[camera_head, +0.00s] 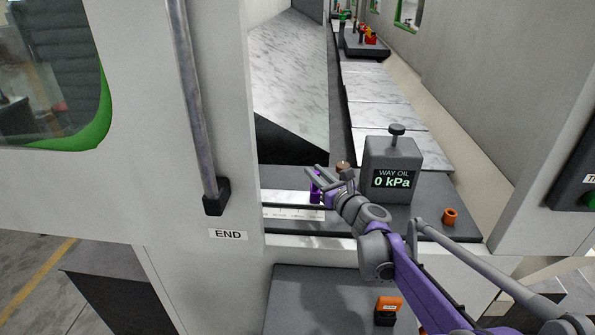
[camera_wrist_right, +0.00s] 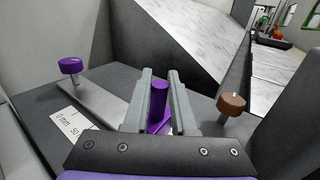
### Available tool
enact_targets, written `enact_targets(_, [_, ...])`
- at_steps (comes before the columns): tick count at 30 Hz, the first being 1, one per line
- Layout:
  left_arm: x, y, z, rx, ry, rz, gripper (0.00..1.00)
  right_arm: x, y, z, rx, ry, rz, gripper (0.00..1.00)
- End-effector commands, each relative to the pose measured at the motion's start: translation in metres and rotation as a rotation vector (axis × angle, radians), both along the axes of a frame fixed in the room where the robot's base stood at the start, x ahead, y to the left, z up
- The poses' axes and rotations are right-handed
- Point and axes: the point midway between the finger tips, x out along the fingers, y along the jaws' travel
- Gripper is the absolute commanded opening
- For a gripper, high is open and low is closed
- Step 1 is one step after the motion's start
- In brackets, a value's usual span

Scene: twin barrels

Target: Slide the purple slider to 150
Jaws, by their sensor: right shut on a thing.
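The purple slider (camera_head: 315,190) is a small upright post on a pale rail in the dark-topped bench inside the machine opening. In the right wrist view its purple post (camera_wrist_right: 159,97) stands between the two grey fingers of my right gripper (camera_wrist_right: 160,92). My right gripper (camera_head: 318,176) is shut on this post in the head view. A white scale strip (camera_head: 293,212) lies along the front of the rail; in the right wrist view it reads "0 mm" and "50" (camera_wrist_right: 70,123), and the rest is hidden. I cannot read the slider's position. My left gripper is not in view.
A purple knob (camera_wrist_right: 70,66) stands at the left end of the rail and a brown knob (camera_wrist_right: 231,103) right of the fingers. A grey "WAY OIL 0 kPa" box (camera_head: 412,157) stands close right of my gripper. The door frame with a bar handle (camera_head: 193,100) bounds the left.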

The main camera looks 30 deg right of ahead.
Motion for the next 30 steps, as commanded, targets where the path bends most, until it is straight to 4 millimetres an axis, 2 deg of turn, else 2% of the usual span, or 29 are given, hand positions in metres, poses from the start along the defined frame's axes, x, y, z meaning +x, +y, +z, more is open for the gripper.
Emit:
enact_targets(4, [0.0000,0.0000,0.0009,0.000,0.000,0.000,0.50,-0.0058,-0.0077,-0.0002,0.000,0.000,-0.001,0.00])
enact_targets(14, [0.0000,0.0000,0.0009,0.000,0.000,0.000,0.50,-0.0069,-0.0097,-0.0004,-0.001,0.000,-0.004,0.00])
enact_targets(15, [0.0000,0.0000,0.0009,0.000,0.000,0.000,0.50,-0.0070,-0.0098,-0.0004,-0.001,0.000,-0.004,0.28])
enact_targets(19, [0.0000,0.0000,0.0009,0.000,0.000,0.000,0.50,-0.0067,-0.0095,-0.0003,-0.001,0.000,-0.004,0.51])
enact_targets(20, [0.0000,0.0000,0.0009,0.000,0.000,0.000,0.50,-0.0067,-0.0094,-0.0003,-0.001,0.000,-0.003,0.55])
enact_targets(30, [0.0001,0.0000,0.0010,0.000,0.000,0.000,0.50,-0.0092,-0.0084,0.0001,0.000,-0.001,-0.001,0.55])
